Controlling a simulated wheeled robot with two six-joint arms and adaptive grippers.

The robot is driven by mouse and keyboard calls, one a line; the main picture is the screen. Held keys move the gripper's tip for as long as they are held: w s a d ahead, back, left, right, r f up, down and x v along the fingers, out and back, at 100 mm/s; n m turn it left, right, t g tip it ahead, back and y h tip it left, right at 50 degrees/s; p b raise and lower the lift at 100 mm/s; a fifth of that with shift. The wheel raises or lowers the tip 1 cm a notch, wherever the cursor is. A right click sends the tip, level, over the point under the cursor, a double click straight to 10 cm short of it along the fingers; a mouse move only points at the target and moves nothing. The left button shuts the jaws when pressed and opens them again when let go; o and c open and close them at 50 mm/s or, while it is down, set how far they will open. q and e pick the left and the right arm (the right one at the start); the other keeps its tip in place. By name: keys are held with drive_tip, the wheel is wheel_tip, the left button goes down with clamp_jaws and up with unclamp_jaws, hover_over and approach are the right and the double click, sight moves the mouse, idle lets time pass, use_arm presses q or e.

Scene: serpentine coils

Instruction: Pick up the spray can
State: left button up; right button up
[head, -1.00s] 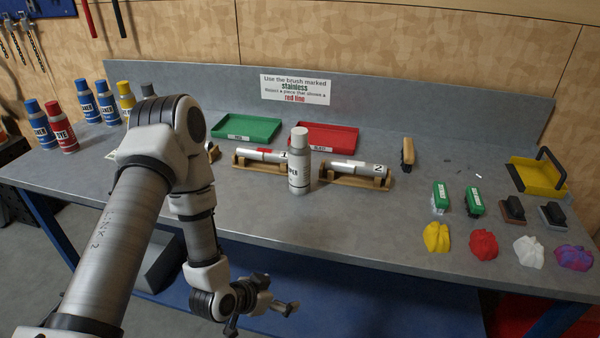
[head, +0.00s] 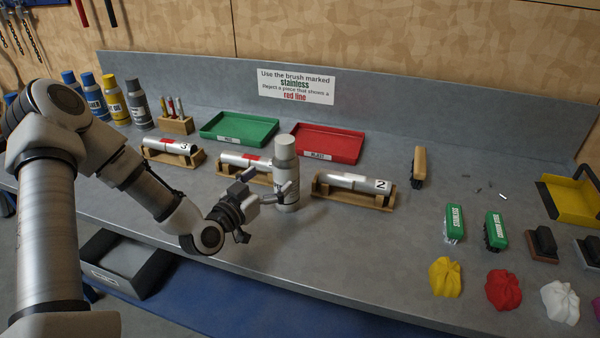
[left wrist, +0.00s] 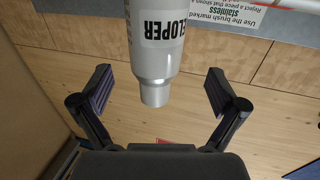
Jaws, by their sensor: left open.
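The silver-white spray can (head: 286,170) stands upright on the bench, in front of the numbered tubes. My left gripper (head: 266,184) is open at the can's left side. One finger overlaps the can's edge in the head view; I cannot tell whether it touches. In the left wrist view the can (left wrist: 152,45) appears upside down, with the letters "LOPER" readable. Its narrow cap end lies between the open fingers of my left gripper (left wrist: 160,90), with clear gaps on both sides. My right gripper is not in view.
Tubes on wooden cradles stand close by, tube 2 (head: 352,181) right of the can and tube 3 (head: 171,147) to the left. Green (head: 240,140) and red (head: 326,155) trays lie behind. Blue, yellow (head: 113,100) and grey (head: 139,104) cans stand far left. Brushes and cloths lie right.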

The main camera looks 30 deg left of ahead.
sight(286, 168)
use_arm(q)
drive_tip(key=shift+w+d+r, duration=0.1)
drive_tip(key=shift+w+d, duration=0.05)
drive_tip(key=shift+w, duration=0.15)
drive_tip(key=shift+d+r, duration=0.1)
drive_tip(key=shift+r, duration=0.2)
drive_tip(key=shift+w, duration=0.2)
drive_tip(key=w, duration=0.2)
drive_tip(key=w+f, duration=0.1)
drive_tip(key=w, duration=0.2)
drive_tip(key=shift+w+d+f+p, duration=0.1)
drive_tip(key=shift+w+p, duration=0.2)
drive_tip(key=shift+s+r, duration=0.2)
drive_tip(key=shift+s, duration=0.1)
drive_tip(key=c, duration=1.6)
